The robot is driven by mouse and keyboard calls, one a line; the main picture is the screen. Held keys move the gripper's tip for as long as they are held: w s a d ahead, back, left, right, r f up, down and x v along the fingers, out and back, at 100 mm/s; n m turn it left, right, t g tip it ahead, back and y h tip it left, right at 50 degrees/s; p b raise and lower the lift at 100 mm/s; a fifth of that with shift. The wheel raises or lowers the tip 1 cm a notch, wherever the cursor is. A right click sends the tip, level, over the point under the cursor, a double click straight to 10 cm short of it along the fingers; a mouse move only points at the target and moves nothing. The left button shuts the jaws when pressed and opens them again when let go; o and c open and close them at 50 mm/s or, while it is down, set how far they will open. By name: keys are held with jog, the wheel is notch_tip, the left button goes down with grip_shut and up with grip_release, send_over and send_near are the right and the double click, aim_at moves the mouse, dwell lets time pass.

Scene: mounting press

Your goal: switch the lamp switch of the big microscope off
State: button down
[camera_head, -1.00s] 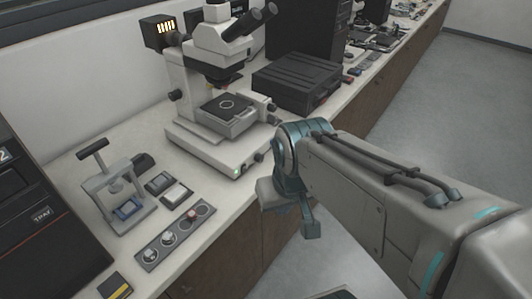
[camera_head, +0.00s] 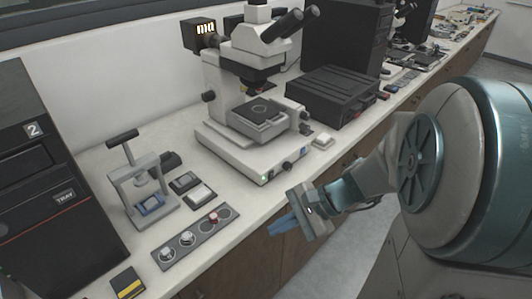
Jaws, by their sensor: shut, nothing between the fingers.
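The big microscope (camera_head: 240,140) stands on the bench, white with black eyepieces. Its lamp housing (camera_head: 206,30) at the upper left glows orange through its vents. The front face of its base carries a small green light (camera_head: 263,178) and a dark round knob (camera_head: 286,167).
A small hand press (camera_head: 140,180) stands left of the microscope, with a strip of round pots (camera_head: 190,239) in front. A black ribbed box (camera_head: 330,93) is to the right. A large black machine (camera_head: 35,190) fills the left.

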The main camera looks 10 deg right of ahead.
aim_at(272, 175)
jog(key=w+d+f+m+t+b, duration=0.3)
jog(key=w+d+f+m+t, duration=0.4)
jog(key=w+d+m+t, duration=0.4)
jog(key=d+m, duration=0.2)
jog(key=m, duration=0.3)
jog(key=shift+w+d+f, duration=0.15)
jog(key=shift+w, duration=0.25)
jog(key=x, duration=0.4)
jog(key=r+p+x, duration=0.1)
jog(key=x, duration=0.9)
jog(key=shift+w+r, duration=0.1)
jog(key=shift+r, duration=0.1)
jog(key=shift+d, duration=0.1)
